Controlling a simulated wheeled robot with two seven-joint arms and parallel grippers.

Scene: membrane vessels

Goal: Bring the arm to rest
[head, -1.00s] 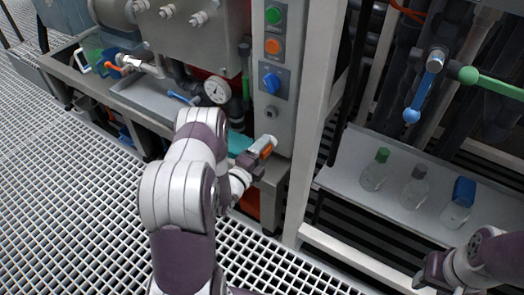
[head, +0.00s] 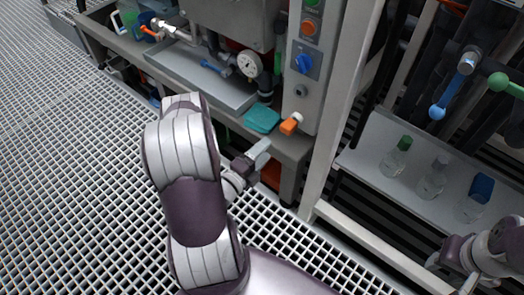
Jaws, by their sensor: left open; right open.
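My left arm comes up from the lower left in the head view. Its gripper (head: 260,153) is open and appears empty, above the floor grating just in front of the bench edge. An orange-and-white object (head: 291,123) lies on the bench beyond its tip, apart from it in the picture. My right gripper (head: 450,268) is at the lower right edge, open, in front of the bottle shelf and partly cut off by the frame.
A teal cloth or pad (head: 262,119) lies on the bench. A control panel (head: 306,60) with green, orange and blue knobs stands behind. Bottles with green (head: 396,157) and blue (head: 476,198) caps and a clear bottle (head: 433,178) stand on the right shelf. The floor grating (head: 70,180) is clear at left.

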